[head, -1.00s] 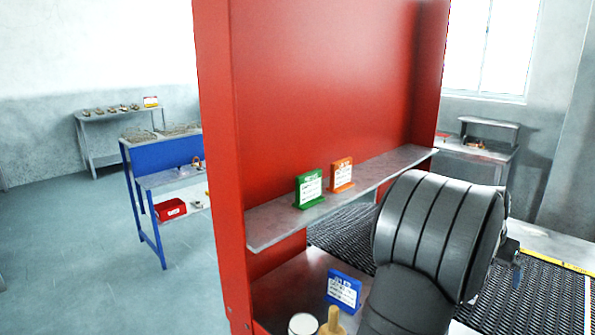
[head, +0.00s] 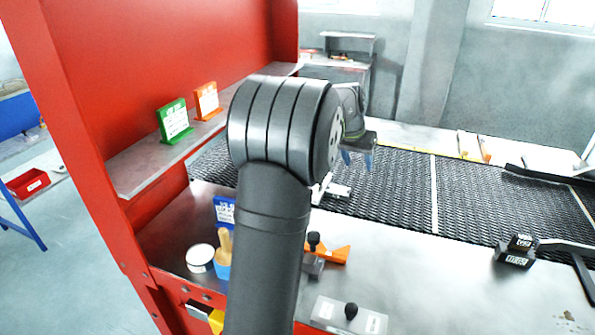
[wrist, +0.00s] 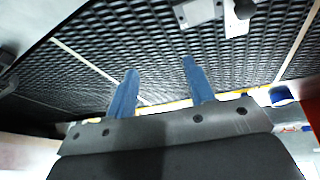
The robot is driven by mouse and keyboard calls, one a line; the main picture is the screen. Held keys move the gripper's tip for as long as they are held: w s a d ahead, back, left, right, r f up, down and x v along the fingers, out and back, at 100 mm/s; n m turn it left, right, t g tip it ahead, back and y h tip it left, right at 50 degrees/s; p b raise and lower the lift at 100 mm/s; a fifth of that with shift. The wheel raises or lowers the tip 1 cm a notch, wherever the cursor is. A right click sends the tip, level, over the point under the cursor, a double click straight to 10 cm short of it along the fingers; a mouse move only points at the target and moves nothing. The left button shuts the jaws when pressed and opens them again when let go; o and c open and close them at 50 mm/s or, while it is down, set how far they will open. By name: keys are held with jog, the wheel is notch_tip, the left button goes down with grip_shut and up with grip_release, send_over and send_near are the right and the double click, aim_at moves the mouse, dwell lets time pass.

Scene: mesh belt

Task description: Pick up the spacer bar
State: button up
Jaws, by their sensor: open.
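My gripper (head: 358,161) is over the mesh belt, beyond my arm in the head view. Its two blue fingers are apart with nothing between them, as the wrist view (wrist: 159,70) also shows. A light grey bar (head: 335,189) lies on the belt, partly hidden behind my arm. In the wrist view a grey bar with pale labels (wrist: 199,13) and a dark knob lies on the belt, beyond the fingertips and apart from them. A similar labelled plate with a black knob (head: 326,308) lies on the front table. No name marks which is the spacer bar.
The mesh belt (head: 395,190) has a pale cross strip. A red panel (head: 150,50) with a shelf holding green (head: 173,120) and orange (head: 207,100) signs stands left. Black-handled tools (head: 515,251) lie at right. An orange piece (head: 335,254) sits near my arm. The metal table's centre is clear.

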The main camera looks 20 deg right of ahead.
jog(key=w+a+r+n+t+y, duration=0.15)
jog(key=w+a+r+n, duration=0.3)
jog(key=a, duration=0.55)
jog(key=shift+m+t, duration=0.25)
jog(key=shift+t, duration=0.2)
jog(key=x, duration=0.7)
jog(key=w+x, duration=0.1)
jog(key=x, duration=0.2)
jog(key=shift+w+d, duration=0.1)
jog(key=shift+d, duration=0.1)
jog(key=shift+d+x, duration=0.2)
jog(key=shift+x, duration=1.4)
jog(key=shift+d+x, duration=0.2)
jog(key=shift+x, duration=1.45)
jog(key=shift+r, duration=0.1)
grip_shut()
jog(key=shift+r, duration=0.1)
